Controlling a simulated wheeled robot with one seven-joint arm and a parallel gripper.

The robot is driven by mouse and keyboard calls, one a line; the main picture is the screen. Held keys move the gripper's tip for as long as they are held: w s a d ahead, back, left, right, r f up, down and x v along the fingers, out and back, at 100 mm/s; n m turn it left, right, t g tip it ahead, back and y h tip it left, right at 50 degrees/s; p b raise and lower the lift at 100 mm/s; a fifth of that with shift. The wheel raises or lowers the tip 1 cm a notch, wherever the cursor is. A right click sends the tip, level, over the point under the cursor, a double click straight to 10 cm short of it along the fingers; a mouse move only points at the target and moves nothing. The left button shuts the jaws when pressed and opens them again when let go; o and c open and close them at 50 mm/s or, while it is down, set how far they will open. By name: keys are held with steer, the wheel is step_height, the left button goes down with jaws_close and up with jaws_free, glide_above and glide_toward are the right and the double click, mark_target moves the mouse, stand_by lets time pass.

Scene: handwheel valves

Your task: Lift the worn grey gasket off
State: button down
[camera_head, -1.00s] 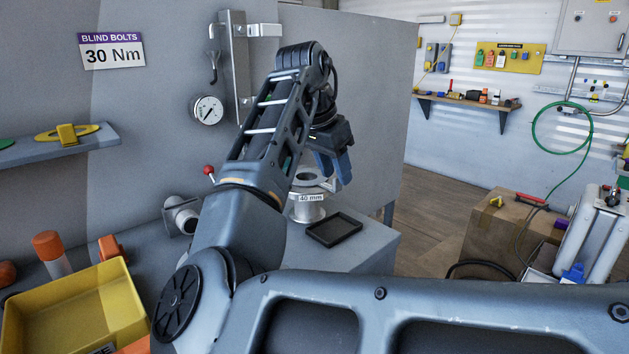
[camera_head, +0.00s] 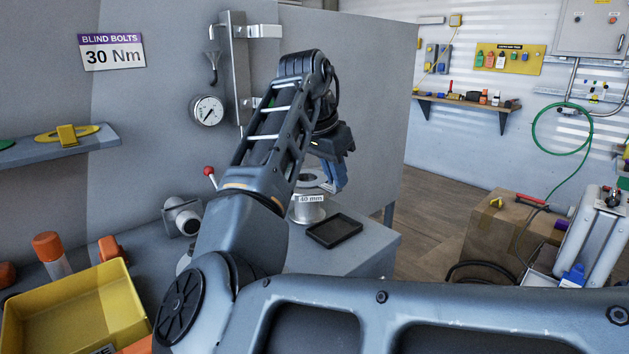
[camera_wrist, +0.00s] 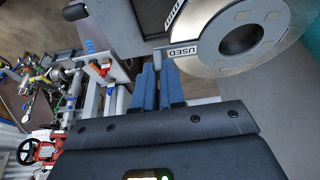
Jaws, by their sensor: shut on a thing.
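The worn grey gasket (camera_wrist: 185,49) shows in the wrist view by its narrow tab, which carries a "USED" label. Its tab reaches from the round metal flange to my fingers. My gripper (camera_wrist: 166,78) has its blue fingers together on the end of this tab. In the head view my gripper (camera_head: 333,178) is low beside the top of the pale flanged pipe stub (camera_head: 308,210), marked "40 mm". The ring lies at the flange top; I cannot tell whether there is a gap beneath it. My arm hides part of the stub.
A black empty tray (camera_head: 334,231) lies on the bench just right of the stub. A red-knobbed lever (camera_head: 210,172) and a pipe end (camera_head: 182,216) stand to the left. A yellow bin (camera_head: 75,309) is at lower left. A grey panel rises behind.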

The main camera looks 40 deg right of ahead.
steer(key=shift+r, duration=0.1)
steer(key=shift+r, duration=0.45)
step_height(320, 180, up, 3)
steer(key=shift+f, duration=0.1)
steer(key=s+d+r+p, duration=0.2)
steer(key=s+d+r, duration=0.5)
steer(key=s+d, duration=0.1)
steer(key=shift+s+r, duration=0.15)
steer(key=shift+s, duration=0.05)
